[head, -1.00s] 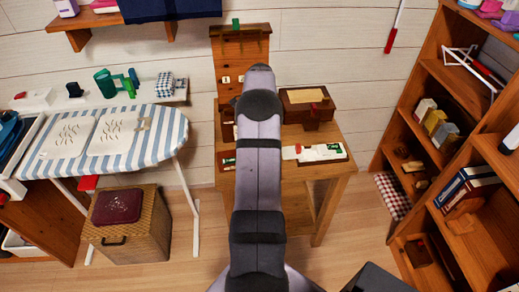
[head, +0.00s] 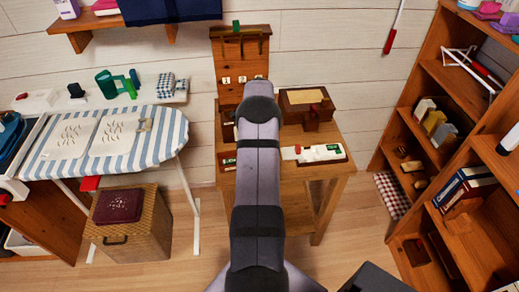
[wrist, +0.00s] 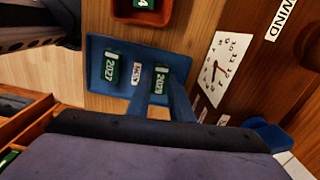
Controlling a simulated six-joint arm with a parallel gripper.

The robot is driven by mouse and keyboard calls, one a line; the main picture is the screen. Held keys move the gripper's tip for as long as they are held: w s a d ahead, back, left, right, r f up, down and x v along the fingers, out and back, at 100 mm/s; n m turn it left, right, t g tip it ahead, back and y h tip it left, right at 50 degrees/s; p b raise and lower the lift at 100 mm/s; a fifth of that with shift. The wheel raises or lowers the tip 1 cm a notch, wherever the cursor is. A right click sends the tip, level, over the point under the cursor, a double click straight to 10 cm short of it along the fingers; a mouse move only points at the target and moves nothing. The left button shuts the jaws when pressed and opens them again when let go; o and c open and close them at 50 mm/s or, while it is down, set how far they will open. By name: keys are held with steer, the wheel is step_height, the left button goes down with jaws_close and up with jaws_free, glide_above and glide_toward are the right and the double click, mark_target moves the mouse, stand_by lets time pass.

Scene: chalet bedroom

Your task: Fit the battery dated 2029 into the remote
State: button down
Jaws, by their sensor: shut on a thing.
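In the wrist view, the green battery marked 2029 (wrist: 160,79) is between the two blue fingers of my gripper (wrist: 162,93), which is shut on it. The battery is over the right part of a blue tray (wrist: 97,45); I cannot tell whether it touches the tray. A second green battery, marked 2027 (wrist: 110,70), lies in the tray to its left, with a small white label between them. In the head view my arm hides the gripper and the batteries. I cannot pick out the remote for certain.
In the wrist view, a red-brown tray (wrist: 125,12) with a green piece is at the top, and a clock-face sheet (wrist: 222,68) lies to the right. In the head view, the wooden table (head: 330,168) carries a brown box (head: 293,108) and a white-and-green item (head: 318,152).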

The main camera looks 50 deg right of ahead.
step_height(320, 180, up, 10)
steer(key=b, duration=0.2)
steer(key=m, duration=0.3)
glide_above(308, 156)
steer(key=shift+d+r+n+p, duration=0.2)
steer(key=shift+r+n+p, duration=0.15)
steer(key=shift+r+n, duration=0.5)
steer(key=shift+f, duration=0.3)
steer(key=shift+f+p, duration=0.85)
steer(key=shift+f, duration=4.1)
